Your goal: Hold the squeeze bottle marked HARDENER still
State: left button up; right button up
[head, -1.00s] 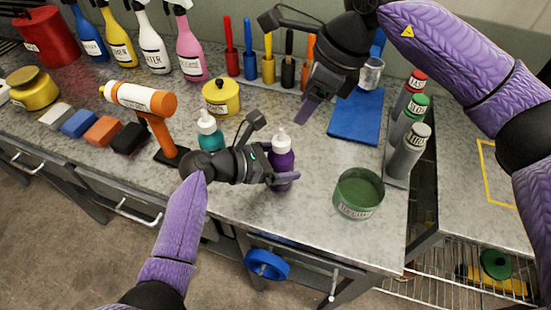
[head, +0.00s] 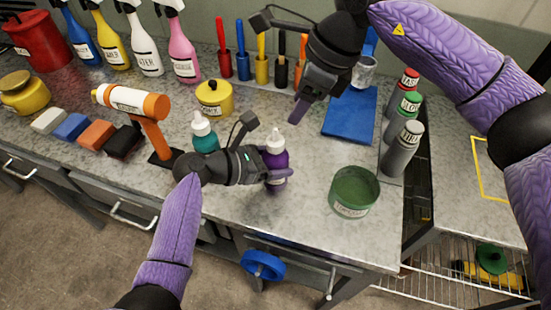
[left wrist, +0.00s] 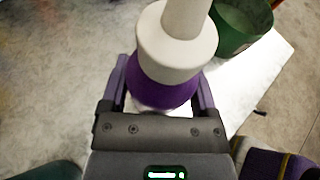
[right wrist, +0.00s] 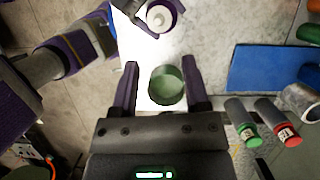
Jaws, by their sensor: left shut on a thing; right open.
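A purple squeeze bottle with a white cap and nozzle (head: 276,160) stands near the front edge of the counter. Its label is mostly hidden, so I cannot read HARDENER on it. My left gripper (head: 279,176) is shut around its body, coming from the left. In the left wrist view the white cap (left wrist: 177,45) rises between the purple fingers (left wrist: 163,88). The bottle top also shows in the right wrist view (right wrist: 162,14). My right gripper (head: 299,106) is open and empty above the counter; the right wrist view shows its spread fingers (right wrist: 159,70).
A green open tin (head: 353,192) stands right of the bottle, and a teal bottle (head: 204,138) behind my left gripper. An orange-handled tool on a stand (head: 148,118) is left. A blue cloth (head: 349,114) and capped grey cylinders (head: 403,150) are at the right.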

jog(key=shift+o, duration=1.8)
jog(key=s+a+f+m+g+y, duration=0.1)
jog(key=s+a+f+m+y, duration=0.2)
jog(key=shift+g, duration=0.3)
jog(key=n+t+y, duration=0.7)
jog(key=n+t, duration=0.5)
jog(key=n, duration=2.2)
send_near(269, 137)
jog(key=shift+t, duration=0.3)
jog(key=x, duration=1)
jog(key=shift+w+a+f, duration=0.25)
jog(key=shift+a+f, duration=0.05)
jog(key=shift+f, duration=0.05)
jog(key=shift+m, duration=0.3)
grip_shut()
